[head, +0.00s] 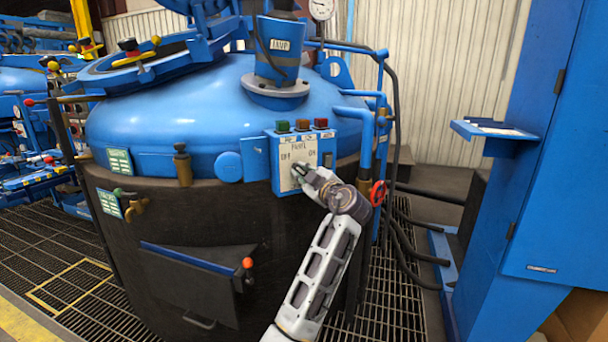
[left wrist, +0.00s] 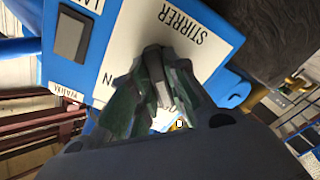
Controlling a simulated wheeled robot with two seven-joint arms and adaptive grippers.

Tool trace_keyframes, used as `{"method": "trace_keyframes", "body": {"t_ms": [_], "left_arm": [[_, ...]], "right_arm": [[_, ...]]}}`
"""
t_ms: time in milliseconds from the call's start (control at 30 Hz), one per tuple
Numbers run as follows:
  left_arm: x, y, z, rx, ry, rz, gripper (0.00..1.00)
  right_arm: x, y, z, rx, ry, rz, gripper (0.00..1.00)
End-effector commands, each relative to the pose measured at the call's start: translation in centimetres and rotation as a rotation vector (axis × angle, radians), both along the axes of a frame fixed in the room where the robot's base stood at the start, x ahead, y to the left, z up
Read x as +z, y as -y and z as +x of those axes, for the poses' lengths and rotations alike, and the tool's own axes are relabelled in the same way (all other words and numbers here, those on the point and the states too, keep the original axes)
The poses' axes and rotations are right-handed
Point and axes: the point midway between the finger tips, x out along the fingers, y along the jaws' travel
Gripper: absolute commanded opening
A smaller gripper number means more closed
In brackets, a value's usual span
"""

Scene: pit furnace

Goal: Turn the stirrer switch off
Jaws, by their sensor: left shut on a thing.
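The stirrer switch panel is a white plate (head: 298,148) on a blue box on the front of the furnace, with OFF at its left and ON at its right. It also shows in the left wrist view as a white plate (left wrist: 139,30) reading STIRRER. My left gripper (head: 302,171) is at the lower part of the plate. In the left wrist view its dark fingers (left wrist: 160,88) are closed around the small grey switch knob (left wrist: 158,72). The gripper hides the knob in the head view, and I cannot tell its setting. My right gripper is not in view.
Green, brown and red buttons (head: 302,125) sit on top of the panel box. A red valve wheel (head: 378,193) and pipes are close right of my wrist. A furnace door (head: 195,280) is below left. A blue cabinet (head: 556,150) stands at the right.

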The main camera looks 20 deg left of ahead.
Motion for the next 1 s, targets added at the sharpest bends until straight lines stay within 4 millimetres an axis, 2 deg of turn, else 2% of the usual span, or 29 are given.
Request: {"method": "trace_keyframes", "body": {"t_ms": [167,200,333,767,1000], "left_arm": [[-0.2,0.0,0.0,0.001,-0.002,-0.003,0.0],[-0.2,0.0,0.0,0.001,-0.002,-0.003,0.2],[-0.1,0.0,0.0,0.001,-0.003,-0.002,0.37],[0.2,0.0,0.0,0.001,0.0,-0.001,0.38],[1.9,0.0,0.0,0.0,0.001,-0.003,0.38]], "right_arm": [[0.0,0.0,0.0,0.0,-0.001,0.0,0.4],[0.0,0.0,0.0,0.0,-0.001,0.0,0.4],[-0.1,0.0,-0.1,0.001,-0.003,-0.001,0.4],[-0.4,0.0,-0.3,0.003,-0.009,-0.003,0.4],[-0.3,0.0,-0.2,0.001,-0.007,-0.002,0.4]]}}
